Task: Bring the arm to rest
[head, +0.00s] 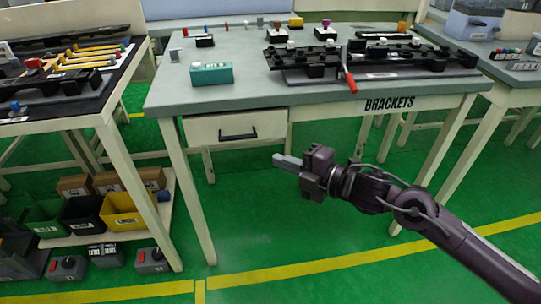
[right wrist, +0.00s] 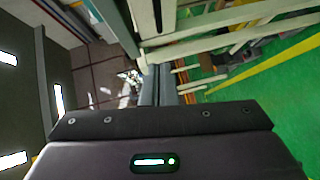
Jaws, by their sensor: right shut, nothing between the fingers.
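My right gripper (head: 279,160) is in the head view, in front of the brackets table and below its top, over the green floor. Its fingers are together and point left, with nothing between them. The closed fingers also show in the right wrist view (right wrist: 158,85), and the gripper touches nothing that I can see. My right arm comes in from the lower right. My left gripper is not in either view.
The brackets table (head: 240,98) holds a black fixture (head: 375,58), a red-handled tool (head: 349,80) and a teal box (head: 211,74). A drawer (head: 235,130) hangs below. A side table with bins (head: 125,209) stands at left. The floor in front is clear.

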